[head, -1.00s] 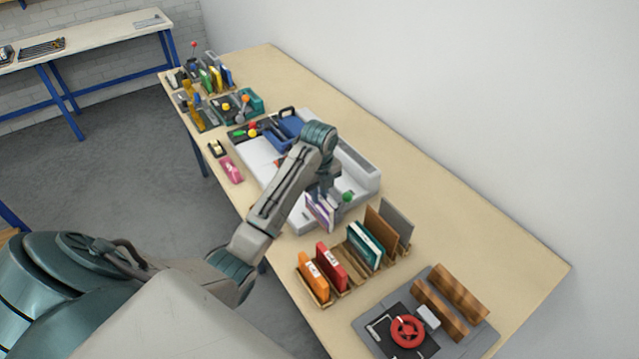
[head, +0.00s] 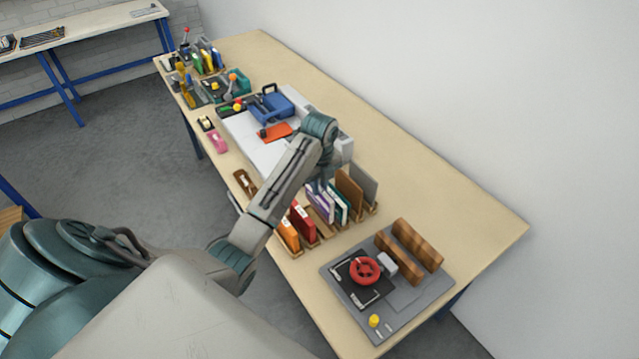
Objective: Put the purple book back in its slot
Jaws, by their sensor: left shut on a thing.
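The purple book (head: 319,206) stands roughly upright at the wooden rack (head: 325,233), between the red book (head: 302,223) and the teal book (head: 338,207). My left gripper (head: 318,188) is shut on the top of the purple book from above. The wrist and neighbouring books hide part of it, so I cannot tell whether its lower edge is inside the slot or just above it. The orange book (head: 287,237) stands at the rack's near left end. My right gripper is not in view.
A brown board (head: 350,187) and a grey board (head: 365,182) stand at the rack's far end. A grey base with a red wheel (head: 364,270) is at the front right. A white tray (head: 248,145) with a blue case (head: 274,104) lies behind my arm. The table's right side is clear.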

